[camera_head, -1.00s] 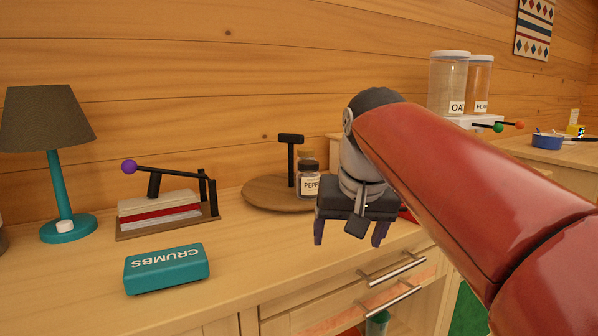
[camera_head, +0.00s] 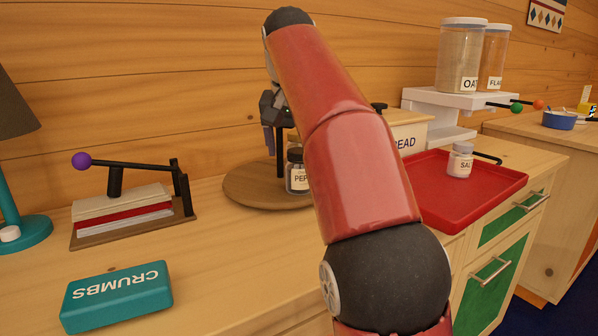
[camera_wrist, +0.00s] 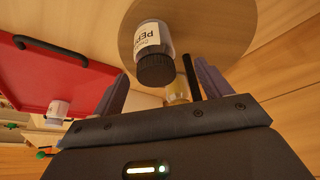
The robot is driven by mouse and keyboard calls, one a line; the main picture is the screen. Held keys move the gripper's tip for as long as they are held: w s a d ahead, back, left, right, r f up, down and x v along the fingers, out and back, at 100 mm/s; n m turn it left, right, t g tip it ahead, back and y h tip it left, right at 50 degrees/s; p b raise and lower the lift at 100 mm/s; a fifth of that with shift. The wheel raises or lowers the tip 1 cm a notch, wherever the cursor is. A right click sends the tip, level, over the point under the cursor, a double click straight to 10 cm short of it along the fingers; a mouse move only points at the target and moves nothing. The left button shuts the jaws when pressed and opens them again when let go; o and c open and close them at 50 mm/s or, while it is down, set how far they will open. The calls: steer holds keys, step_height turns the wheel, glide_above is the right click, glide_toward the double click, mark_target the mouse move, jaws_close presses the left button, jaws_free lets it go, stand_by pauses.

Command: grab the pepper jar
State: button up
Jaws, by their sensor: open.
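The pepper jar (camera_head: 297,172) has a dark lid and a white label. It stands on a round wooden board (camera_head: 240,187) and is partly hidden behind my arm in the head view. In the wrist view the pepper jar (camera_wrist: 152,45) shows lid towards me, between and a little beyond my open fingers. My gripper (camera_wrist: 160,88) is open and empty; it does not visibly touch the jar. In the head view my gripper (camera_head: 272,135) is mostly hidden by my arm, above the board.
A second jar (camera_wrist: 177,92) and a dark post (camera_wrist: 191,76) stand close to the pepper jar. A red tray (camera_head: 450,205) with a salt jar (camera_head: 460,160) lies to the right. A teal crumbs box (camera_head: 117,297) and a lever press (camera_head: 135,205) stand left.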

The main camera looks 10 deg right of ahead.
mark_target(300, 164)
steer(key=x, duration=0.5)
steer(key=shift+s+d, duration=0.15)
steer(key=shift+d, duration=0.05)
steer(key=c, duration=1.2)
